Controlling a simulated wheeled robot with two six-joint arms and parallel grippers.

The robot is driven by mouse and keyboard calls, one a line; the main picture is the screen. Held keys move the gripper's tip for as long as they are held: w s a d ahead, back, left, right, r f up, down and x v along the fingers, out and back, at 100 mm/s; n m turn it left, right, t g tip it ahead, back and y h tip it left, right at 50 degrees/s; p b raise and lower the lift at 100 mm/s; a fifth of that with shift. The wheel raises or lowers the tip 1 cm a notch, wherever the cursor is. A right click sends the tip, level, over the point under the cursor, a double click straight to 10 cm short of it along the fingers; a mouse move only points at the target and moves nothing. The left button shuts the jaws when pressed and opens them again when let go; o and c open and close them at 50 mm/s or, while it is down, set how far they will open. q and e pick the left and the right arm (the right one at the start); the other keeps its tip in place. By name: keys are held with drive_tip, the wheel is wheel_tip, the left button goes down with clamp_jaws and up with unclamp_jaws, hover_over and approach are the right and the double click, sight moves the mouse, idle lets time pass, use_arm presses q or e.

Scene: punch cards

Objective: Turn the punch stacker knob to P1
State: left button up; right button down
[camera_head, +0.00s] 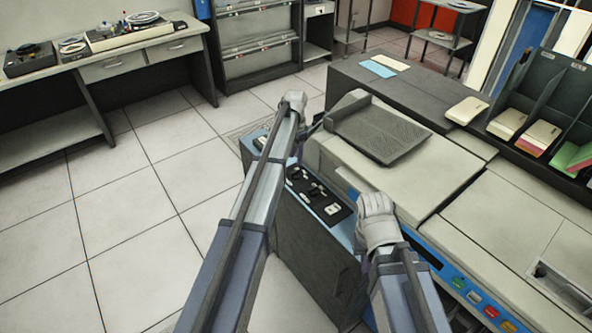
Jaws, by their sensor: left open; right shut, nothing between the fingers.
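The punch machine shows a black control panel (320,194) with several small dark knobs or switches and pale labels on its blue-grey top, between my two arms. I cannot tell which knob is the stacker knob or read its setting. My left gripper (296,99) is a grey hand reaching past the panel to its far end, near the dark sloped tray (380,130); its fingers are hard to make out. My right gripper (376,207) is a grey hand just right of the panel, shut and empty, near the machine's edge. My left arm covers part of the blue-grey top.
Coloured buttons (476,297) line the blue strip at lower right. Card racks (555,110) with card stacks stand at upper right. A desk (110,50) with reels stands at upper left. The tiled floor (130,200) on the left is clear.

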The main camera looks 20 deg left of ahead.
sight(295, 171)
use_arm(q)
wheel_tip(295, 171, down, 7)
drive_tip(key=b, duration=0.6)
drive_tip(key=shift+r, duration=0.15)
drive_tip(key=shift+r, duration=0.1)
drive_tip(key=shift+c, duration=0.3)
clamp_jaws()
